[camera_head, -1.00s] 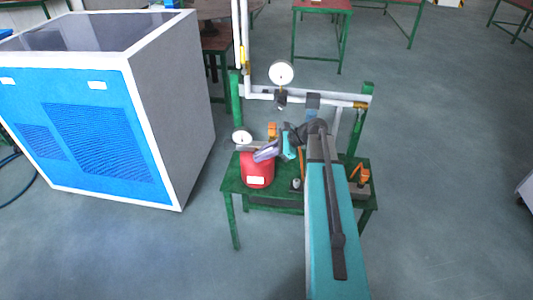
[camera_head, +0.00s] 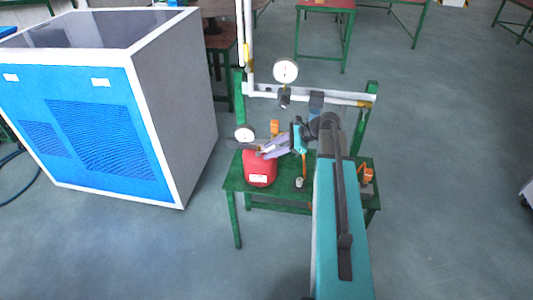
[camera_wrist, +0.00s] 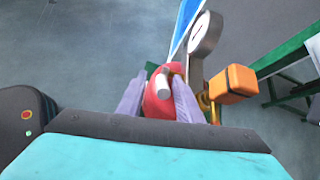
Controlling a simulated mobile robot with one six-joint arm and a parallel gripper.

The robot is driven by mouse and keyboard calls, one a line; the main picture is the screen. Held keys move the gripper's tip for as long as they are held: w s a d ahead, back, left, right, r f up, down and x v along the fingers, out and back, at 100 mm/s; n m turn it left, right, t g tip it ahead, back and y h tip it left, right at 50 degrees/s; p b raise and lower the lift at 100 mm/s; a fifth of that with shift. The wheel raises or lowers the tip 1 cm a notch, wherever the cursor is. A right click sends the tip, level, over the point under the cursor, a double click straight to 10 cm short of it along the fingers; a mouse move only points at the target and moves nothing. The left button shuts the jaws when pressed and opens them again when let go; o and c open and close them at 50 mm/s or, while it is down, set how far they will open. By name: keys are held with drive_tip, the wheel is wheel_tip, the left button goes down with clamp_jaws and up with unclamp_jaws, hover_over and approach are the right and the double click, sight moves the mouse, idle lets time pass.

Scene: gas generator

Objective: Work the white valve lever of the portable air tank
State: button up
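The portable air tank (camera_head: 259,172) is red and stands on the left of a green table. It also shows in the wrist view, partly behind my fingers (camera_wrist: 155,104). The white valve lever (camera_wrist: 162,82) is a pale stub in the wrist view, lying between my two fingertips. I cannot tell whether either finger touches it. It is too small to make out in the head view. My gripper (camera_wrist: 163,74) is open, with its greyish-purple fingers apart on both sides of the lever. In the head view my gripper (camera_head: 272,150) is just above the tank's top.
A round gauge (camera_head: 244,134) is beside the tank top, and shows close by in the wrist view (camera_wrist: 206,32). An orange block (camera_wrist: 232,84) is right of my fingers there. White pipes (camera_head: 310,96) with another gauge (camera_head: 285,71) stand behind. A blue-fronted cabinet (camera_head: 110,120) is left.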

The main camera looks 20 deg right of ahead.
drive_tip(key=b+v, duration=0.1)
drive_tip(key=v, duration=0.9)
drive_tip(key=shift+s+r, duration=0.15)
drive_tip(key=shift+s, duration=0.05)
